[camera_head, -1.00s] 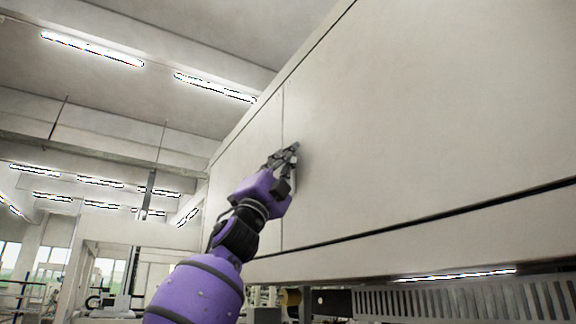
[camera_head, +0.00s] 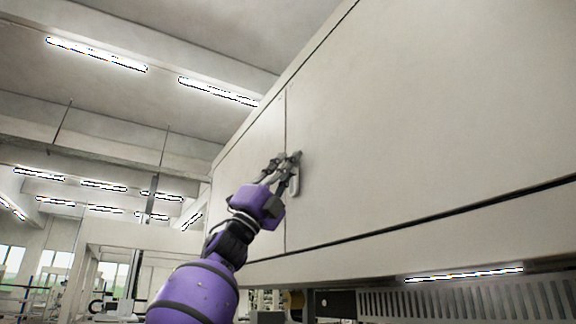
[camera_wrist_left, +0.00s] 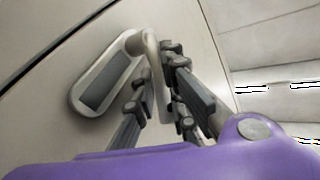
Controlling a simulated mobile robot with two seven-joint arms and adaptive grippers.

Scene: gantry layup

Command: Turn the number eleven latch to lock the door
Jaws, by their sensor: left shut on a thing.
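The latch is on the large pale door panel (camera_head: 420,110). In the left wrist view its oval plate with a grey inset (camera_wrist_left: 104,84) lies flat on the panel, and its pale lever (camera_wrist_left: 153,66) stands out from the plate's upper end. My left gripper (camera_head: 283,164) is at the latch beside the vertical door seam. In the left wrist view its fingers (camera_wrist_left: 160,95) are shut on the lever, one on each side. In the head view the pale curved lever (camera_head: 294,184) shows just below the fingertips. I see no number on the latch. My right gripper is not in view.
A vertical seam (camera_head: 286,110) divides the panels, and a dark gap (camera_head: 440,215) runs along the door's lower edge. Below is a slatted grey grille (camera_head: 470,300). The space left of the panels is open hall with ceiling lights (camera_head: 97,54).

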